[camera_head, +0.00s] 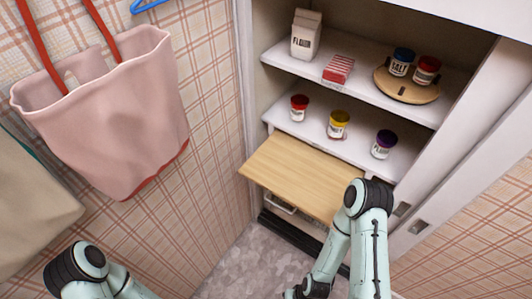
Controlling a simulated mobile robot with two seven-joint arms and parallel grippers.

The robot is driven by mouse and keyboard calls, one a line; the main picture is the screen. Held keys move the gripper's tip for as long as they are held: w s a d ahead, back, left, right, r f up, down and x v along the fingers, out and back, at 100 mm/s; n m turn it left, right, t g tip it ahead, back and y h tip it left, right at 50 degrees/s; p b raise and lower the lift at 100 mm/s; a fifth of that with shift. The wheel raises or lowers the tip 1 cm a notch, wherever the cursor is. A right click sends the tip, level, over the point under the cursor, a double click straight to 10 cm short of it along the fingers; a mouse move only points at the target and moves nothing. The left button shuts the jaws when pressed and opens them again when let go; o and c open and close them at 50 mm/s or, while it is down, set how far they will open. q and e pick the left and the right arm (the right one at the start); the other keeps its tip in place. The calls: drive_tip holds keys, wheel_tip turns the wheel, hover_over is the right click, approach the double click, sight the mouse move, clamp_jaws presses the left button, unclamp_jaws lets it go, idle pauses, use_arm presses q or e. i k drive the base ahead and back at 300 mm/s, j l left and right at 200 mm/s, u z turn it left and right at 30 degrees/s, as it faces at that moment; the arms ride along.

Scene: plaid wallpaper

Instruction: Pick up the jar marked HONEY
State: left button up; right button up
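Three small jars stand apart on the middle shelf: one with a red lid (299,108), one with a yellow lid (338,125) and one with a purple lid (384,145). Their labels are too small to read, so I cannot tell which is marked HONEY. On the upper shelf a blue-lidded jar (401,62), which seems to read SALT, and a red-lidded jar (427,71) stand on a round wooden turntable (410,92). My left arm shows at the bottom left and my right arm at the lower centre right; neither gripper is in view.
A wooden pull-out board (290,170) juts from the cabinet below the jars, with a bare top. A flour carton (306,36) and a red striped box (338,69) stand on the upper shelf. A pink bag (110,120) hangs at the left.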

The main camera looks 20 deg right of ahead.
sight(339, 119)
drive_tip(key=k+z, duration=0.15)
drive_tip(key=z, duration=1)
